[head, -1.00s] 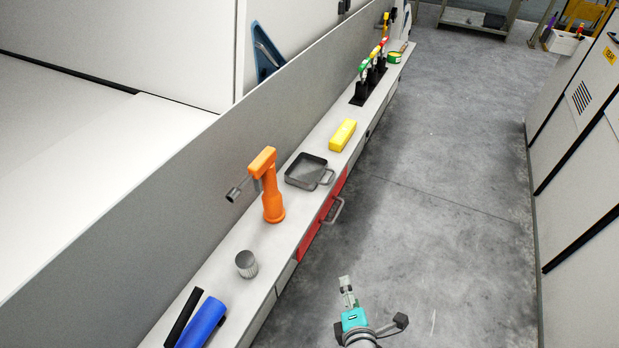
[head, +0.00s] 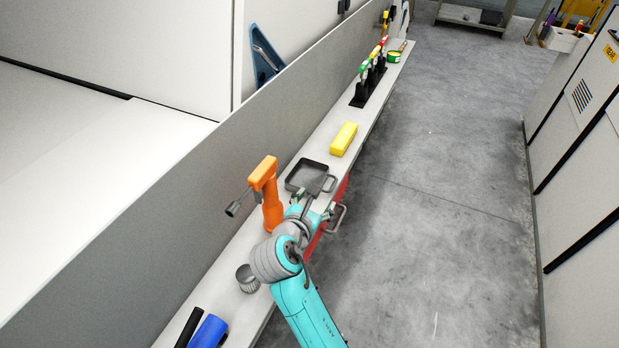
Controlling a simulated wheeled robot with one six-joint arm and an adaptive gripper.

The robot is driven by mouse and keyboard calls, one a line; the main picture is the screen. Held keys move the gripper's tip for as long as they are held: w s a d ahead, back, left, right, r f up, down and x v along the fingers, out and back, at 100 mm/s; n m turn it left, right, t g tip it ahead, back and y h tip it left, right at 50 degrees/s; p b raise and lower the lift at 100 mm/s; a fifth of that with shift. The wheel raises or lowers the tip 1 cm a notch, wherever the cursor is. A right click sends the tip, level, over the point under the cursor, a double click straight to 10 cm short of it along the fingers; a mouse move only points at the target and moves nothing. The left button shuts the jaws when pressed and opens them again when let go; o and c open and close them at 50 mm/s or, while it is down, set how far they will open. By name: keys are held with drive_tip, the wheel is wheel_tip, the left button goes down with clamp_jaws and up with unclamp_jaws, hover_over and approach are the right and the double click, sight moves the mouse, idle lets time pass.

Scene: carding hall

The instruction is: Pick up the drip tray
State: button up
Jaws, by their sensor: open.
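An orange tool (head: 266,183) stands upright left of my arm. A ribbed metal cup (head: 247,280) and a blue cylinder (head: 209,332) are nearer. A yellow block (head: 344,139) lies beyond the tray. A grey drawer handle (head: 339,219) sticks out below. The floor (head: 440,200) is clear.

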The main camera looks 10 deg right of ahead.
sight(314, 180)
drive_tip(key=shift+x, duration=4.4)
clamp_jaws()
